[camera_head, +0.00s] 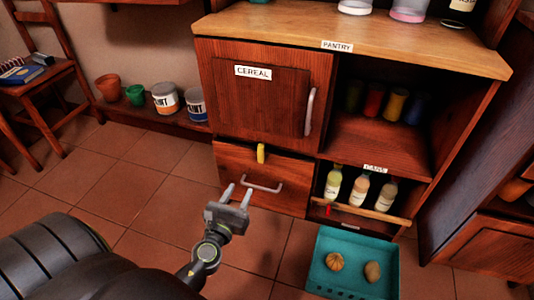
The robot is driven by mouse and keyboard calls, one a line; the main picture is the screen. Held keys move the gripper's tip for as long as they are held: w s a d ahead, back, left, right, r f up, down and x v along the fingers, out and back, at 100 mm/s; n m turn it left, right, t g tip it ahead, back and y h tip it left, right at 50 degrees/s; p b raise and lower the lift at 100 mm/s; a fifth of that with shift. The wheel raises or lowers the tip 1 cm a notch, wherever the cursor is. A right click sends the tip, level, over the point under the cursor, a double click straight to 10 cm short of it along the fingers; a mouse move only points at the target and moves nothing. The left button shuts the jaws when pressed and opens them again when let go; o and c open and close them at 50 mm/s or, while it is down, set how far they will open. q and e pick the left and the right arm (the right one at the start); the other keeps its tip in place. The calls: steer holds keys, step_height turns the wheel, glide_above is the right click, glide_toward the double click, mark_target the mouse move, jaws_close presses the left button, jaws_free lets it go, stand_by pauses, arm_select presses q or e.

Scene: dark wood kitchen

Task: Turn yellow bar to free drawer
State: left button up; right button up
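The yellow bar (261,153) is a short upright piece at the top edge of the wooden drawer front (235,169), just under the cereal cabinet door. It stands vertical and overlaps the seam between door and drawer. The drawer has a pale metal handle (263,186) and looks shut. My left gripper (237,192) is in front of the drawer, below and left of the yellow bar. Its two fingers are spread apart with nothing between them. It looks apart from the bar. My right gripper is not in view.
The cereal door (262,98) above has a vertical handle (310,111). Bottles (358,190) stand on a low shelf at right. A teal crate (388,262) holding two rounded items is on the floor. Paint cans (165,99) and pots line the left wall. Tiles at left are clear.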

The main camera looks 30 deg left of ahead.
mark_target(260, 152)
arm_select(q)
steer(key=x, duration=1.6)
steer(key=shift+w+r, duration=0.1)
steer(key=shift+w, duration=0.1)
steer(key=shift+c, duration=0.5)
jaws_close()
